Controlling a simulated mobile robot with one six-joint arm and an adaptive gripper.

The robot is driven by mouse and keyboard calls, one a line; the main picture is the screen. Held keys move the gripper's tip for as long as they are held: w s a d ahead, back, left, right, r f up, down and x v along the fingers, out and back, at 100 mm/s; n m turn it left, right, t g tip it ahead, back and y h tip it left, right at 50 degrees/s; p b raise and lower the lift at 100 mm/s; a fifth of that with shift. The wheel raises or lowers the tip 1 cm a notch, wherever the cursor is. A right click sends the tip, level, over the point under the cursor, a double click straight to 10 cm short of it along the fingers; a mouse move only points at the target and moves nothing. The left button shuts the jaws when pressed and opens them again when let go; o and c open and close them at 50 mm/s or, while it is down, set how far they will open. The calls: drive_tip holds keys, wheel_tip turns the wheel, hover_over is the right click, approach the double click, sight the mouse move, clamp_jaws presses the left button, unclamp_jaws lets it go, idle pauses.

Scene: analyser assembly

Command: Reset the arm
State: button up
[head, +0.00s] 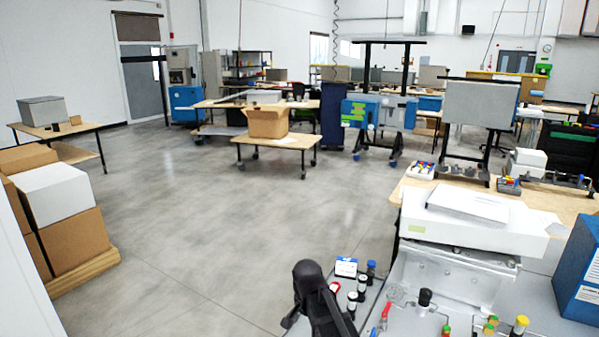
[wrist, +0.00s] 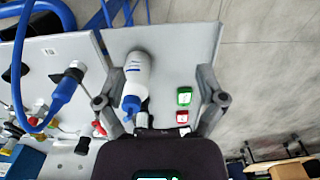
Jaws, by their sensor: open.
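My gripper (wrist: 146,72) is open in the wrist view, its two dark fingers spread apart. A white bottle with a blue cap (wrist: 137,72) lies in view between the fingers, with no visible finger contact. It appears to rest on or over a grey panel (wrist: 185,45). A green piece (wrist: 184,95) and a red piece (wrist: 182,116) are near the right finger. In the head view, a dark part of my arm (head: 318,292) rises at the bottom centre; the gripper cannot be made out there.
Vials (head: 362,287), a red-handled tool (head: 385,312) and a white analyser (head: 475,222) crowd the bench at lower right. A blue box (head: 578,270) stands at the right edge. Boxes (head: 62,195) stack at left. Open floor (head: 200,210) lies between. A blue tube (wrist: 20,70) loops at left in the wrist view.

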drive_tip(key=s+d+n, duration=0.6)
drive_tip(key=s+d, duration=0.4)
drive_tip(key=d, duration=0.5)
drive_tip(key=shift+s+d, duration=0.15)
drive_tip(key=shift+s, duration=0.15)
drive_tip(key=shift+f, duration=0.1)
idle(1.0)
